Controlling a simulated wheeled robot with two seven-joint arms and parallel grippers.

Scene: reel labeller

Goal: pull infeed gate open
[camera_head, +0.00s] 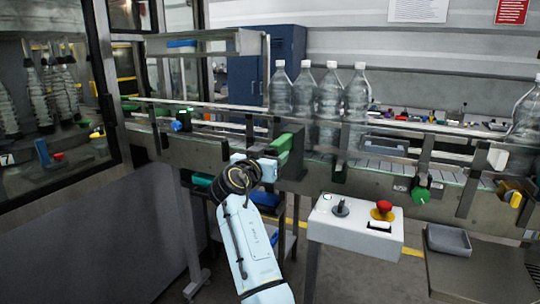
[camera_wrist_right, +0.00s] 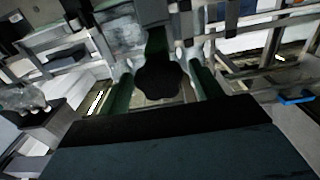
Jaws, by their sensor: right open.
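The infeed gate (camera_head: 291,150) shows as a green part at the conveyor's front edge, left of the bottles, in the head view. In the right wrist view, a dark rounded knob (camera_wrist_right: 157,78) sits below a dark green upright part (camera_wrist_right: 156,42), apparently the gate. My right gripper (camera_head: 268,168) is right at the gate's near side. In the right wrist view its two fingers (camera_wrist_right: 161,84) are apart, one on each side of the knob. Whether either finger touches the knob cannot be told. My left gripper is not in view.
Several clear bottles (camera_head: 329,92) stand on the conveyor (camera_head: 375,170) just right of the gate. A white control box (camera_head: 355,222) with a red button (camera_head: 383,208) is to the right of my arm. A grey tray (camera_head: 448,240) lies farther right. A glazed machine stands at left.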

